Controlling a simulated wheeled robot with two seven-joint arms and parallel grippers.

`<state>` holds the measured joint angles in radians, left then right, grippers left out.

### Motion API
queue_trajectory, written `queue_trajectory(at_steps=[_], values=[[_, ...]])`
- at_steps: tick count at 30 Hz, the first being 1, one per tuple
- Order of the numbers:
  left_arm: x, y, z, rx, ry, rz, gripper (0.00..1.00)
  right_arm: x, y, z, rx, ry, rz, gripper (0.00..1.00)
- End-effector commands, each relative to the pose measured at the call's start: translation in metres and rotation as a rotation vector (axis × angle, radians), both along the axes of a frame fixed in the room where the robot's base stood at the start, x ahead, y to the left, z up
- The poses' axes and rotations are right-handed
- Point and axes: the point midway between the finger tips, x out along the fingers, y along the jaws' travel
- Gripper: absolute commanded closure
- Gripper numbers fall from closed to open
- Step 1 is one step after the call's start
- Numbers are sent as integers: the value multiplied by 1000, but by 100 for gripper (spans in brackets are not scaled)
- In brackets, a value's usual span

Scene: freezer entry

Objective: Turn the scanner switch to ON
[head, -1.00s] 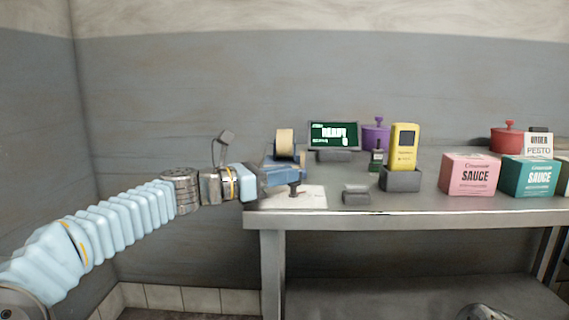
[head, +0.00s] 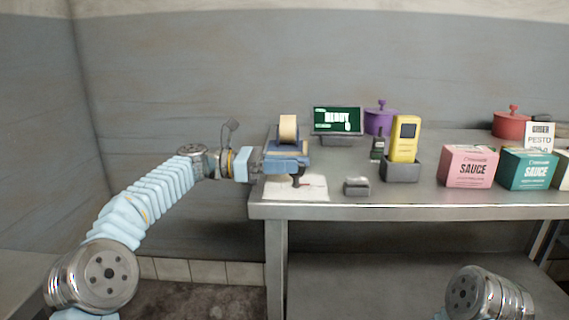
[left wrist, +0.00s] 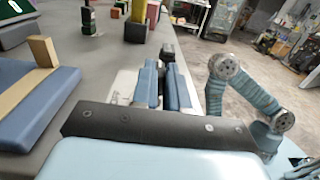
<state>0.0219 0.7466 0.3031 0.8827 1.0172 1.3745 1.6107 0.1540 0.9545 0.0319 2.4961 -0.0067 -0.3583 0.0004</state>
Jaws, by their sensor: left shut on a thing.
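A yellow handheld scanner (head: 404,138) stands upright in a grey cradle (head: 401,172) on the steel table. I cannot make out a switch or its ON mark. My left gripper (head: 296,165) is at the table's front left corner, well left of the scanner. Its blue fingers are shut on a small dark object (head: 297,182), which shows below the fingertips over a white sheet (head: 312,190). In the left wrist view the dark object (left wrist: 167,48) shows at the fingertips. Whether it touches the sheet is unclear. My right gripper is out of view.
A screen (head: 337,120) reads READY.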

Motion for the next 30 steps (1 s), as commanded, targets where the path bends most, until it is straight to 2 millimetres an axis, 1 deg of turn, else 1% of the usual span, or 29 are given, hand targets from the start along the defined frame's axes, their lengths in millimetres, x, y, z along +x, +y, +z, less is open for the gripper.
queue_trajectory(at_steps=[9,10,14,24,27,29,30], values=[[0,-2,0,0,0,-3,100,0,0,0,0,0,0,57],[0,-2,0,0,0,-3,82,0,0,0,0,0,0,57],[0,-1,0,0,0,-3,62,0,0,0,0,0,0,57],[0,-1,2,0,-1,-2,61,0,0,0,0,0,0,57],[0,-1,12,0,-2,-2,61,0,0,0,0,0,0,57],[0,-2,23,-1,-4,-3,61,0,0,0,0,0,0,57],[0,-2,31,-2,-5,-3,61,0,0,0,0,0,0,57]])
